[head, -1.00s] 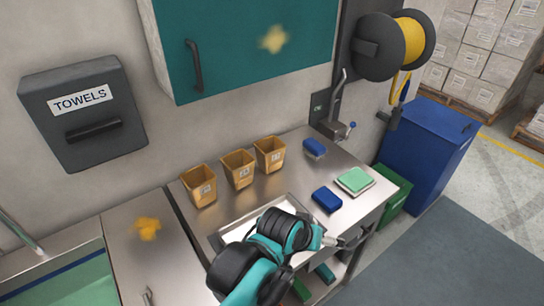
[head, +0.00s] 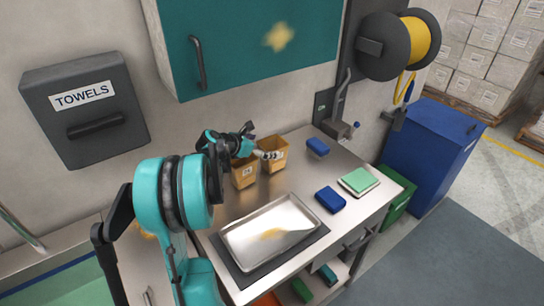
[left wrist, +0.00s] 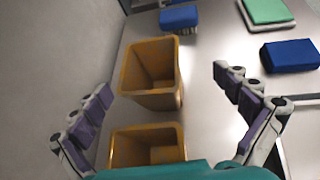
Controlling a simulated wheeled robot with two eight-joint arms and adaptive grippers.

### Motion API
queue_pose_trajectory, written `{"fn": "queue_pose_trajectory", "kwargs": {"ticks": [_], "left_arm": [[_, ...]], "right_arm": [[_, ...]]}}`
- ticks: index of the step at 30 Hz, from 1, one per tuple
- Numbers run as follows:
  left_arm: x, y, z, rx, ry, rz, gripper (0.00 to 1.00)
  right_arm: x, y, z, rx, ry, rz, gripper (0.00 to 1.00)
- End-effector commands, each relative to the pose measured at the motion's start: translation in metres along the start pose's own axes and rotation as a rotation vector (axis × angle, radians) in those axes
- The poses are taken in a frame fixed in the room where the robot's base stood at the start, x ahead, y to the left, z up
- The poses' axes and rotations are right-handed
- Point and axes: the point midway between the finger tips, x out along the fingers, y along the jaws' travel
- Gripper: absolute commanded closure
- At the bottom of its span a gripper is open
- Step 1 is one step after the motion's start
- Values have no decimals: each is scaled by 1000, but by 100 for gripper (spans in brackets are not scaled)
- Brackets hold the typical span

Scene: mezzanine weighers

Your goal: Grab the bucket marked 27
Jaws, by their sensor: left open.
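Two tan buckets show in the head view: a middle bucket (head: 244,176) and a right bucket (head: 274,160) near the wall on the steel counter. Their label numbers are too small to read, so I cannot tell which is 27. My left arm hides the spot to their left. My left gripper (head: 262,143) is open, reaching over the two visible buckets. In the left wrist view, its spread fingers (left wrist: 162,82) lie on either side of a farther empty bucket (left wrist: 150,96). A nearer bucket (left wrist: 147,132) sits close to the palm. The right gripper is not in view.
A metal tray (head: 240,240) lies on a dark mat at the counter front. The teal cabinet (head: 250,45) hangs above. Bare counter lies between the buckets and sponges.

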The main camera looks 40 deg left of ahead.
Motion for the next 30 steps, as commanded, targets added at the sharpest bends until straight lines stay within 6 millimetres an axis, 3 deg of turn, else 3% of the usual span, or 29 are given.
{"fn": "queue_pose_trajectory", "kwargs": {"ticks": [4, 14, 21, 29, 30], "left_arm": [[5, 18, -7, -89, -23, 12, 0], [39, 18, -7, -90, -23, 10, 0], [75, 20, -7, -88, -22, 10, 0], [78, 21, -4, -89, -22, 12, 0], [78, 21, -4, -89, -22, 12, 11]], "right_arm": [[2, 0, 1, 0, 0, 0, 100], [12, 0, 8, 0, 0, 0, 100], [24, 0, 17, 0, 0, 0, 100], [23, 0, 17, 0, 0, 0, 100], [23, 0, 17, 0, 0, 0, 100]]}}
